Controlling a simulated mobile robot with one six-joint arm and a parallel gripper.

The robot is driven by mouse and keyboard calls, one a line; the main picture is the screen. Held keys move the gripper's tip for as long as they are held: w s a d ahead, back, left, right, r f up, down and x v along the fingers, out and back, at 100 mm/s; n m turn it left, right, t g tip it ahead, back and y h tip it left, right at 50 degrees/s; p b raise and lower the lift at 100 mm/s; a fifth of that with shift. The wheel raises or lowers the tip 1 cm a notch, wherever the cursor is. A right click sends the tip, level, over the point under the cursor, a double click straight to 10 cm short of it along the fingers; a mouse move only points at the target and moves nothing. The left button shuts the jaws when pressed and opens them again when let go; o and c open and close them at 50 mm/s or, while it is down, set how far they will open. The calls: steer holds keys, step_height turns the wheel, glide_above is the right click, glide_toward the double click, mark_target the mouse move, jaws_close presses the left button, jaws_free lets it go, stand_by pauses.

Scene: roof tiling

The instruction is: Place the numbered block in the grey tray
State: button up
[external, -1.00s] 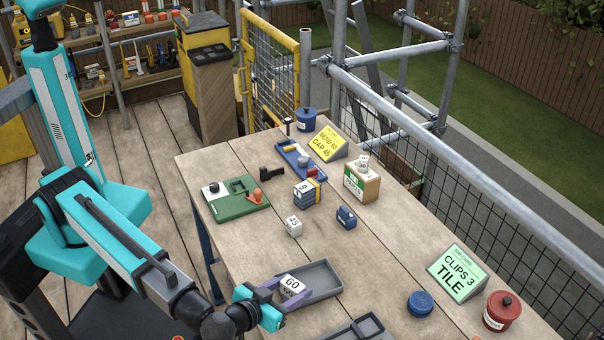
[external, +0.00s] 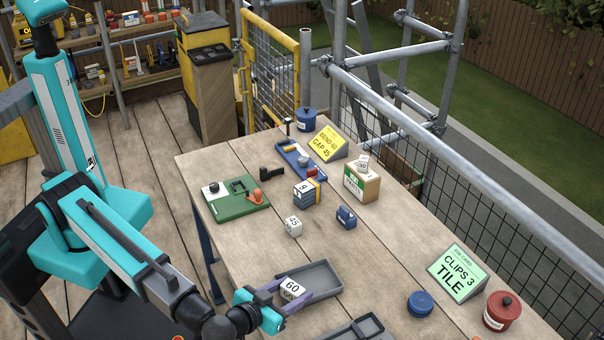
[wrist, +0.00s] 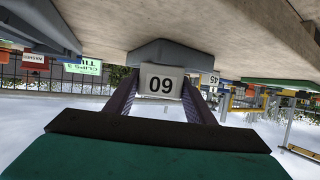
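The numbered block, white with "60" on it (external: 291,288), is between the purple fingers of my gripper (external: 296,290). My gripper is shut on it. The grey tray (external: 322,276) lies on the table, and the block is at its left end; I cannot tell whether it touches the tray floor. In the wrist view, which is upside down, the block (wrist: 161,84) shows between both fingers, with the grey tray (wrist: 160,50) right behind it. A second white block, "45" (external: 293,227), stands apart on the table.
Another grey tray (external: 366,327) is at the front edge. A blue round container (external: 420,304), a red pot (external: 503,311) and a green card (external: 459,274) stand to the right. Bare wood lies between.

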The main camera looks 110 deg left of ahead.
steer(key=o, duration=0.3)
steer(key=shift+r, duration=0.2)
steer(key=shift+r+p, duration=0.5)
steer(key=shift+p, duration=0.4)
steer(key=b+v, duration=0.2)
steer(key=v, duration=1)
steer(key=shift+w, duration=0.1)
